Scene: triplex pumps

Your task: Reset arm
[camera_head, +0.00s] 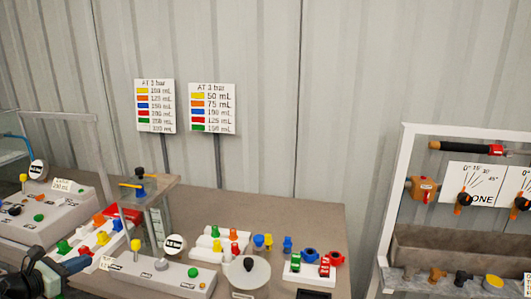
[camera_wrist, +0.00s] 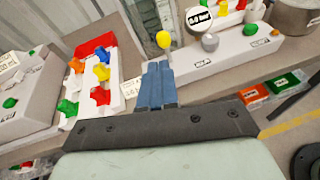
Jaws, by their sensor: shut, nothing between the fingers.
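My gripper (camera_wrist: 157,72) shows in the wrist view with its two blue fingers pressed together, shut and empty. In the head view my gripper (camera_head: 80,264) is at the lower left, in front of the white tray of coloured parts. In the wrist view the fingertips are in front of a white control box (camera_wrist: 240,45) with a yellow knob (camera_wrist: 163,39) on a rod. I cannot tell whether the fingers touch anything there.
A white tray of coloured nozzles (camera_wrist: 90,82) lies left of the fingers. In the head view, a grey round part (camera_head: 248,273) and loose coloured fittings (camera_head: 308,254) stand on the brown bench (camera_head: 300,210). A white-framed panel (camera_head: 397,190) stands at the right. Two signs (camera_head: 212,108) stand behind.

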